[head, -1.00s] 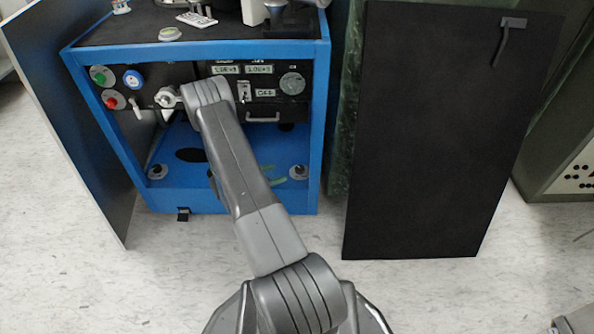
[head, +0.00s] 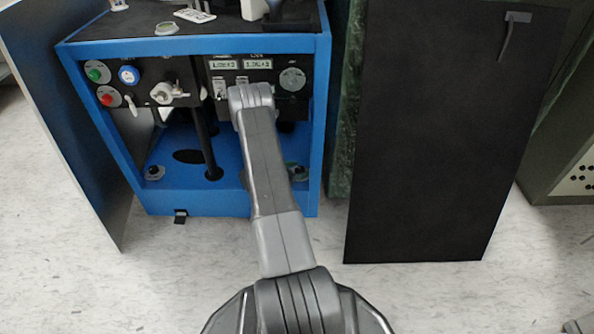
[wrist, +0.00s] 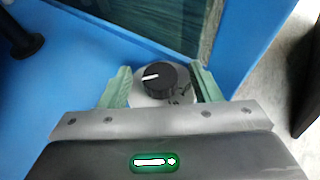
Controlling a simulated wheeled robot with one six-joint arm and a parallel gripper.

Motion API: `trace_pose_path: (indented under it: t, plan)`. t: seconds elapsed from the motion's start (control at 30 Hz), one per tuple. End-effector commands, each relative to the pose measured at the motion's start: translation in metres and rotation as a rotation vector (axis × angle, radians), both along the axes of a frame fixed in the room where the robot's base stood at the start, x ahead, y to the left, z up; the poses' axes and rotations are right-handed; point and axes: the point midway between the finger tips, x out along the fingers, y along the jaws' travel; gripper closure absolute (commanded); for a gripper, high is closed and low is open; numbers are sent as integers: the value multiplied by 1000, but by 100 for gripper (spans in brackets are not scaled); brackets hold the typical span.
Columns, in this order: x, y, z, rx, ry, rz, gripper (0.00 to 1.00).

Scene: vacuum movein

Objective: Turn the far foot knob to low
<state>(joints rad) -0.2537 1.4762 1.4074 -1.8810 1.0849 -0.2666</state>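The foot knob (wrist: 160,77) is black with a white pointer line that points left. It sits on a round grey plate with dark marks (wrist: 180,98) on the blue cabinet floor. My gripper (wrist: 160,68) is open in the wrist view, with one green finger left of the knob and one right of it. Gaps show between the knob and both fingers. I cannot tell how far down the fingers reach. In the head view my arm hides most of the gripper, near the right foot plate (head: 297,171). Another foot knob (head: 154,172) is at the cabinet's left.
The blue cabinet frame (head: 322,120) stands close on the right. A black post (head: 211,150) rises left of my arm. A panel with switches, displays and a silver valve (head: 166,93) is above. A black panel (head: 430,140) stands to the right.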

Motion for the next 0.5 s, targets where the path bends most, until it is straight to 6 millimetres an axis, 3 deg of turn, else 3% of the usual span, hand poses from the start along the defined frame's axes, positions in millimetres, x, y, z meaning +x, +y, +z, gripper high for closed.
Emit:
trace_pose_path:
  t: [0.03, 0.23, 0.5]
  plan:
    - [0, 0, 0, 0, 0, 0, 50]
    - [0, 0, 0, 0, 0, 0, 87]
    - [0, -2, 1, -3, -1, 48, 87]
